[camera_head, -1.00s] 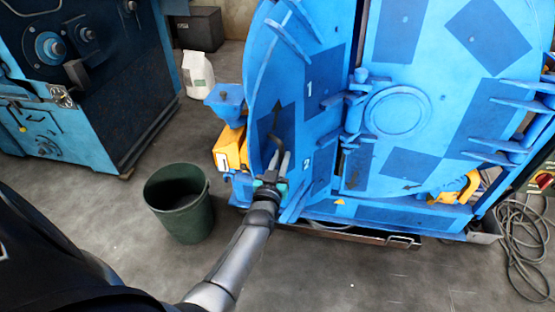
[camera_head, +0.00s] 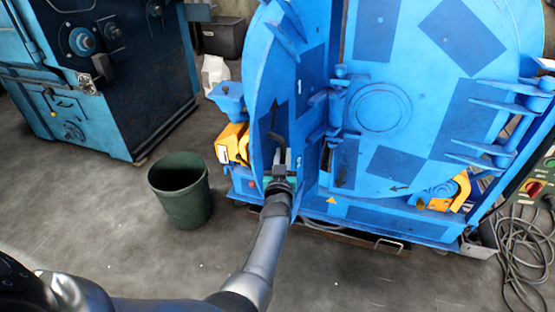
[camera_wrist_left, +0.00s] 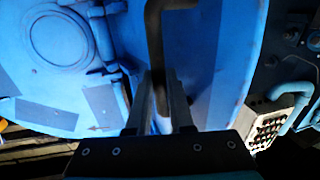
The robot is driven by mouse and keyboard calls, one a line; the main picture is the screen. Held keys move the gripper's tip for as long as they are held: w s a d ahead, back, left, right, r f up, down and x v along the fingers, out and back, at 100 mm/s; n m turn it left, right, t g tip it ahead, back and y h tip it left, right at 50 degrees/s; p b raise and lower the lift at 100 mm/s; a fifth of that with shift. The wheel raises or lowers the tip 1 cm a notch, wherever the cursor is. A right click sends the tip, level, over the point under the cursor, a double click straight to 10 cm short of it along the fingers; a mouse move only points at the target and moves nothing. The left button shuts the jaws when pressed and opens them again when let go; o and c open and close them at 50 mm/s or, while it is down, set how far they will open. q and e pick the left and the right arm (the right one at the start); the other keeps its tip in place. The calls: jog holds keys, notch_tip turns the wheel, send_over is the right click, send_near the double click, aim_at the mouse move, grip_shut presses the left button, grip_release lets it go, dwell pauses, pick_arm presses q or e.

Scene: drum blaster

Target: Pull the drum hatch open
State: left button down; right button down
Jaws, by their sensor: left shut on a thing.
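The blue drum hatch (camera_head: 309,75), marked 1, stands swung out at the left of the round blue drum front (camera_head: 380,108) and is seen at a steep angle. A dark bent handle (camera_head: 275,134) is on its face. My left gripper (camera_head: 279,164) is shut on this handle. In the left wrist view, the handle (camera_wrist_left: 154,40) runs down between the fingers (camera_wrist_left: 160,95), with the blue hatch surface (camera_wrist_left: 190,60) behind it. The fingers partly hide the handle's lower end. My right gripper is not in view.
A dark green bin (camera_head: 181,190) stands on the floor left of the drum. A blue machine (camera_head: 110,80) is at the far left. Coiled cables (camera_head: 525,250) lie at the right. The grey floor in front of the drum is mostly clear.

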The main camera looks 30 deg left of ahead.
pick_arm(q)
jog(key=shift+w+d+r, duration=0.2)
jog(key=shift+w+d, duration=0.05)
jog(key=shift+d, duration=0.25)
jog(key=c, duration=0.9)
grip_release()
jog(key=shift+w+f, duration=0.1)
jog(key=shift+w, duration=0.05)
jog(key=shift+o, duration=0.5)
jog(key=shift+a, duration=0.1)
jog(key=shift+s+a+f, duration=0.1)
jog(key=shift+s, duration=0.15)
